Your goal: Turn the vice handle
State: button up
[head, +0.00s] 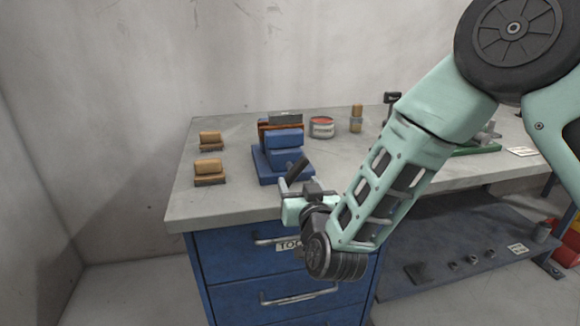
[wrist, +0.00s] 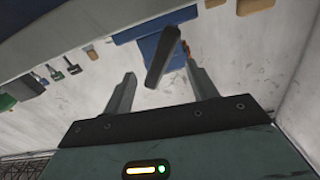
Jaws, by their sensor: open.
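The blue vice (head: 270,172) stands near the front edge of the grey workbench, with brown and grey parts behind its blue front block. Its dark handle (head: 297,164) sticks out toward my gripper and is tilted. My gripper (head: 295,183) is open just in front of the vice at the bench edge. In the wrist view the handle (wrist: 162,58) shows as a dark bar between the two spread fingers of my gripper (wrist: 160,73), with gaps on both sides. The blue vice (wrist: 138,31) lies beyond it. I cannot tell how deep the handle reaches between the fingers.
Two brown-and-grey blocks (head: 209,172) sit on the workbench (head: 235,205) left of the vice. A round tin with red (head: 321,127) and a small orange-topped item (head: 356,118) stand behind right. Blue drawers (head: 232,262) are below; a wall is close on the left.

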aim_at(291, 166)
jog(key=x, duration=0.8)
jog(key=shift+w+p, duration=0.1)
jog(key=shift+p, duration=0.3)
grip_shut()
